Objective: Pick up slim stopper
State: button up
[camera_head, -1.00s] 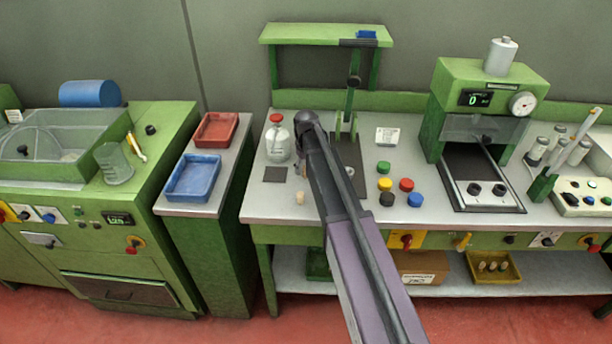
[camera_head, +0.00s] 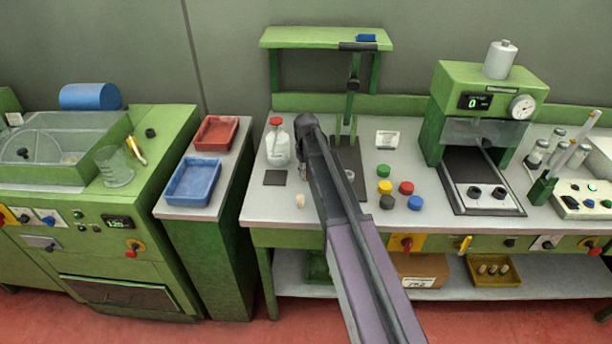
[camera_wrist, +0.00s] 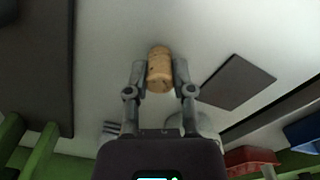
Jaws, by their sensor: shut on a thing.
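In the wrist view a speckled tan cork stopper (camera_wrist: 160,74) lies between the two fingertips of my gripper (camera_wrist: 159,78). The grey fingers press on its left and right sides, so my gripper is shut on it. In the head view my gripper (camera_head: 304,155) hangs over the bench, left of the dark stand, and its fingertips are too small to make out. A small pale cork stopper (camera_head: 300,201) shows on the grey bench near its front edge. I cannot tell whether it is the same stopper as in the wrist view.
A dark square mat (camera_head: 275,177) lies beside the pale stopper, and a red-capped bottle (camera_head: 278,146) stands behind it. Several coloured caps (camera_head: 406,187) are to the right. A blue tray (camera_head: 193,180) and a red tray (camera_head: 216,132) sit on the stand to the left.

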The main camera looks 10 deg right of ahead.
jog(key=shift+r, duration=0.1)
dwell(0.3)
notch_tip(320, 180, up, 3)
jog(key=p, duration=0.3)
jog(key=shift+r, duration=0.1)
jog(key=shift+s+r+p, duration=0.15)
jog(key=shift+r+p, duration=0.15)
jog(key=shift+p, duration=0.2)
jog(key=s, duration=1)
jog(key=s+r+p, duration=0.1)
jog(key=s, duration=0.4)
jog(key=shift+s, duration=0.35)
jog(key=shift+a, duration=0.15)
jog(key=shift+a, duration=0.25)
